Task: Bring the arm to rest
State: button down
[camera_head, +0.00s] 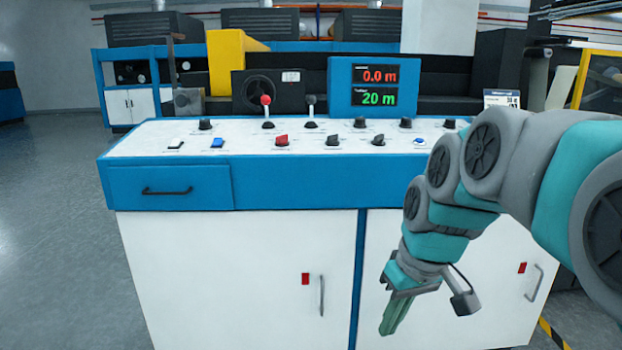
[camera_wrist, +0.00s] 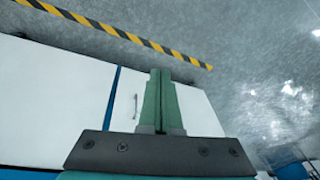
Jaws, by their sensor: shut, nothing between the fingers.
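My gripper (camera_head: 391,318) hangs at the end of my bent arm, on the right side of the head view. Its green fingers point down in front of the white cabinet doors and below the blue panel edge. In the wrist view my gripper (camera_wrist: 161,75) has its two fingers together, with nothing between them. Behind the fingers the wrist view shows a white cabinet door (camera_wrist: 200,112) and the grey floor (camera_wrist: 265,75).
The control console (camera_head: 250,140) has levers, knobs and switches on its white top. A display (camera_head: 375,87) reads 0.0 m and 20 m. A blue drawer (camera_head: 165,188) is shut. A striped floor line (camera_wrist: 115,38) crosses the floor. Floor at left (camera_head: 55,230) is clear.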

jog(key=s+d+f+m+g+h, duration=0.1)
jog(key=s+f+m, duration=0.1)
jog(key=s+f, duration=0.4)
jog(key=s+d+f+m+g+h, duration=0.1)
jog(key=s+f, duration=0.5)
jog(key=s, duration=0.8)
jog(key=shift+s+d+f+m+g, duration=0.2)
jog(key=shift+s+d+m+g, duration=0.05)
jog(key=shift+m+g, duration=0.3)
